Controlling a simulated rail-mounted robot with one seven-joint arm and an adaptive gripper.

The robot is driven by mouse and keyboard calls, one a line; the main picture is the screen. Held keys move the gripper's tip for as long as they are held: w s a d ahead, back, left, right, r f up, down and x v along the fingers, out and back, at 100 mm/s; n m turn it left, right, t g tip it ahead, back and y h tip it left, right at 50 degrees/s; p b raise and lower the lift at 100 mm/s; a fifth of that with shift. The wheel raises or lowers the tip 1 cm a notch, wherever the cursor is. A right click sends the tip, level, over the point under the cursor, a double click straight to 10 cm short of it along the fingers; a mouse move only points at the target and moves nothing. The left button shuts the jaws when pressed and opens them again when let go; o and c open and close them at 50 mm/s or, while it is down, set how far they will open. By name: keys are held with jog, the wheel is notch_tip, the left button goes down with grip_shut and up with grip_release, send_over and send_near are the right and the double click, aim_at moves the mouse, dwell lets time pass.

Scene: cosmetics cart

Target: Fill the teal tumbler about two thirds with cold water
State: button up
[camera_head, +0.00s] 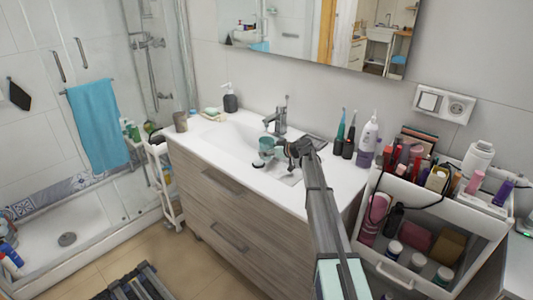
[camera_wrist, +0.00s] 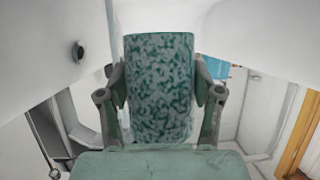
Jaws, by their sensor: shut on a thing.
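The teal tumbler (camera_head: 266,145) is in my gripper (camera_head: 280,150), over the white sink basin (camera_head: 232,138) and just in front of the grey faucet (camera_head: 280,120). In the wrist view the tumbler (camera_wrist: 160,75) has a mottled teal and grey wall and sits between the two fingers of my gripper (camera_wrist: 160,98), which are shut on it from both sides. The inside of the tumbler does not show clearly, so I cannot tell its water level. No water stream is visible at the spout.
A soap dispenser (camera_head: 230,99) and a taupe cup (camera_head: 180,122) stand left of the basin. A full cosmetics cart (camera_head: 395,282) is at the right. The mirror (camera_head: 320,35) hangs behind.

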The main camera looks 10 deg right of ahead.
aim_at(267, 145)
jog(key=w+b, duration=0.2)
jog(key=w, duration=0.1)
jog(key=w+d+b, duration=0.1)
jog(key=shift+w+f, duration=0.15)
jog(key=shift+w, duration=0.25)
jog(key=shift+w+b, duration=0.35)
jog(key=shift+w, duration=0.05)
dwell(1.7)
jog(key=shift+s+a+b, duration=0.2)
jog(key=shift+s+b, duration=0.45)
jog(key=shift+s, duration=0.35)
jog(key=shift+s+a+b, duration=0.15)
jog(key=shift+s+b, duration=0.5)
jog(key=shift+s, duration=0.4)
jog(key=shift+s+a+b, duration=0.2)
jog(key=shift+s+b, duration=0.45)
jog(key=shift+s, duration=0.35)
jog(key=shift+s+a+r, duration=0.15)
jog(key=shift+s+r, duration=0.65)
jog(key=shift+r, duration=0.25)
jog(key=shift+s+a+r, duration=0.1)
jog(key=shift+s+r, duration=0.75)
jog(key=shift+r, duration=0.2)
jog(key=shift+s+a+r, duration=0.15)
jog(key=shift+s+r, duration=0.65)
jog(key=shift+r, duration=0.25)
jog(key=shift+r, duration=0.1)
